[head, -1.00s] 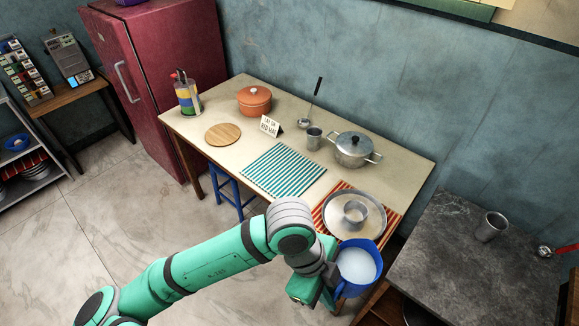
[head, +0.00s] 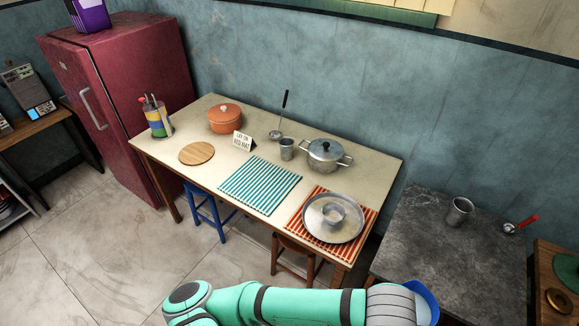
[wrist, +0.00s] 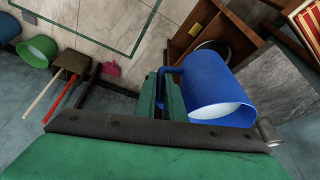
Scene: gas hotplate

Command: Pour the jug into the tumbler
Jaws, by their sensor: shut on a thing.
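The blue jug (wrist: 212,88) hangs in my gripper (wrist: 162,92), whose fingers are shut on its handle in the wrist view. Its mouth shows a pale white content. In the head view only part of the jug's rim (head: 425,297) shows at the bottom, beside my wrist, which hides the fingers. A grey metal tumbler (head: 460,211) stands upright on the dark stone counter, beyond and right of the jug; its side also shows in the wrist view (wrist: 268,132), close beside the jug's mouth. A similar metal tumbler (head: 287,149) stands on the table.
The stone counter (head: 420,235) also holds a red-handled ladle (head: 520,226). The table holds a round metal tray (head: 318,232) with a small metal bowl (head: 334,214), a steel pot (head: 325,155), an orange pot (head: 224,118) and a small sign (head: 242,140). The counter's middle is clear.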

